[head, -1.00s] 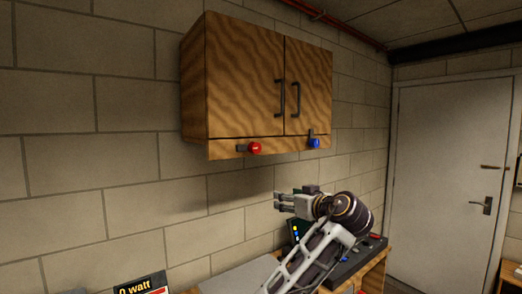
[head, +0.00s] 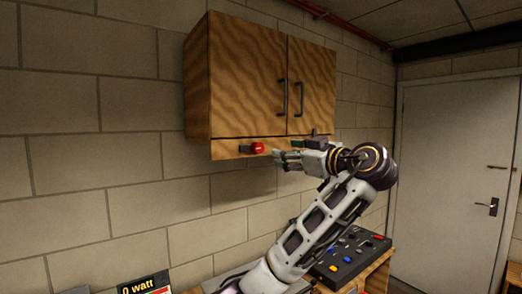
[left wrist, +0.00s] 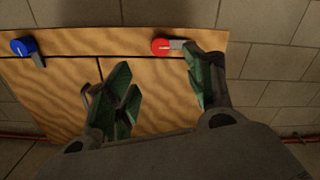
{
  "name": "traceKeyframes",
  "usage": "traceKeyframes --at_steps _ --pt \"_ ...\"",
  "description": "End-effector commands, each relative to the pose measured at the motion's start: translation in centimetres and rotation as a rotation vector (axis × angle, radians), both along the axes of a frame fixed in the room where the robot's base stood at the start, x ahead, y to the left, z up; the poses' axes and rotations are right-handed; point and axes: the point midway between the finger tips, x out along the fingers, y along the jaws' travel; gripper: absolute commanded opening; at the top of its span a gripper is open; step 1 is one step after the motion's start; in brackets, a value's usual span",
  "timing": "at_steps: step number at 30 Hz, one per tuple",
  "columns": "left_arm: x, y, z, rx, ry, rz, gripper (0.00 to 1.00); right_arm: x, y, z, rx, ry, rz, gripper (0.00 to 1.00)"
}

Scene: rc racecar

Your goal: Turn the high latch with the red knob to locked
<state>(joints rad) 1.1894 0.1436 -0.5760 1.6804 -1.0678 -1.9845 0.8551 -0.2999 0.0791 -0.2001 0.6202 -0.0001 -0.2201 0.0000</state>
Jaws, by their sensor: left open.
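The red knob (head: 257,148) is on the lower rail of the wooden wall cabinet (head: 245,75), at its left part. Its grey latch bar (head: 243,148) lies level, pointing left in the head view. My left gripper (head: 279,158) is just right of the red knob and slightly below it, open and empty. In the left wrist view, which is upside down, the open fingers (left wrist: 158,75) face the cabinet. The red knob (left wrist: 160,46) shows between the fingertips, close to the right finger; contact cannot be told. My right gripper is out of view.
A blue knob (left wrist: 24,46) with its own latch bar is on the same rail; my gripper hides it in the head view. Two dark door handles (head: 284,98) stand out above. A black control panel (head: 345,255) is below. Bare wall lies left of the cabinet.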

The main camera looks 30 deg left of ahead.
Motion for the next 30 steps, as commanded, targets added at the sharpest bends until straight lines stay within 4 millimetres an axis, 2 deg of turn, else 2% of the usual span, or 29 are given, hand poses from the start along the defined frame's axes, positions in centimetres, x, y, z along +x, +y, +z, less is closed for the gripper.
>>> traceKeyframes --at_steps 11,30 --pt "0.6 1.6 0.1 0.001 0.002 0.001 0.54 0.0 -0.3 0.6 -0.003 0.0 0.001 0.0" --pt "3.4 8.4 0.2 0.001 0.003 0.002 0.54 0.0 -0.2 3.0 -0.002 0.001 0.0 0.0"
